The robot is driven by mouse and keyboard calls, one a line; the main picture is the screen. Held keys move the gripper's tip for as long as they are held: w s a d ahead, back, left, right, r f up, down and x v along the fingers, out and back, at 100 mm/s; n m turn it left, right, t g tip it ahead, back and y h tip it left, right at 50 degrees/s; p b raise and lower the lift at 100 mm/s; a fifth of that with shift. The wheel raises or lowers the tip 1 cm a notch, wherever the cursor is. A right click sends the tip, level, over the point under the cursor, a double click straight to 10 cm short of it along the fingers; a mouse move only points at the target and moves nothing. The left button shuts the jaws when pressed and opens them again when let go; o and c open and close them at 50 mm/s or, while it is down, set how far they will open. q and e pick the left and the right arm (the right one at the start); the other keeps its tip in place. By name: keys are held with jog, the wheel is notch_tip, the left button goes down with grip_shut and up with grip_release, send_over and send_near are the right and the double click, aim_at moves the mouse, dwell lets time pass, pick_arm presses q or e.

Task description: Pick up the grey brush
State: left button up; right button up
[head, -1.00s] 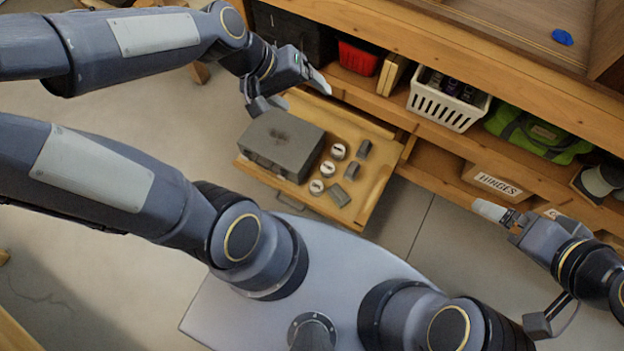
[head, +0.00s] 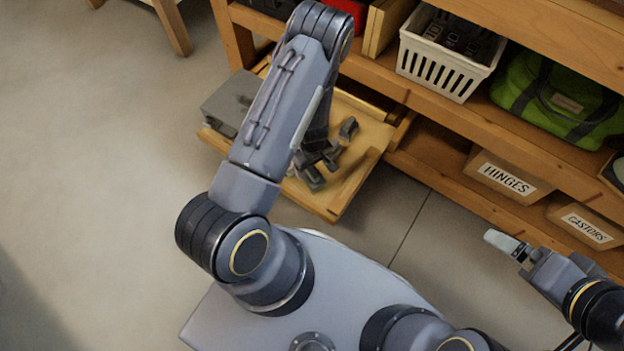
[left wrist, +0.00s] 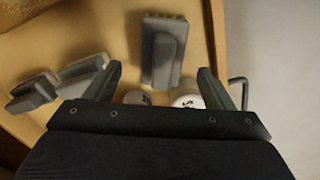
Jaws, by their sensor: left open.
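The grey brush (left wrist: 163,52) lies in the open wooden drawer. In the left wrist view it is a grey block with a raised handle and pale dots along its far edge. My left gripper (left wrist: 160,82) is open and empty, its fingers apart on either side of the brush's near end, not closed on it. In the head view my left arm reaches down over the drawer and its gripper (head: 318,158) is partly hidden by the arm. My right gripper (head: 508,243) is at the right, away from the drawer; its jaw opening is unclear.
Two white round tins (left wrist: 188,98) sit partly hidden by my left gripper. Other dark grey pieces (left wrist: 33,92) lie to the left in that view. A grey case (head: 228,103) stands in the drawer (head: 362,172). The shelf holds a white basket (head: 440,65) and green bag (head: 550,98).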

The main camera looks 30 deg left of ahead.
pick_arm(q)
jog(key=f+b, duration=0.3)
jog(key=f, duration=0.3)
jog(key=shift+s+f, duration=0.1)
jog(key=shift+s, duration=0.1)
jog(key=shift+c, duration=0.5)
jog(key=c, duration=1)
jog(key=shift+r, duration=0.2)
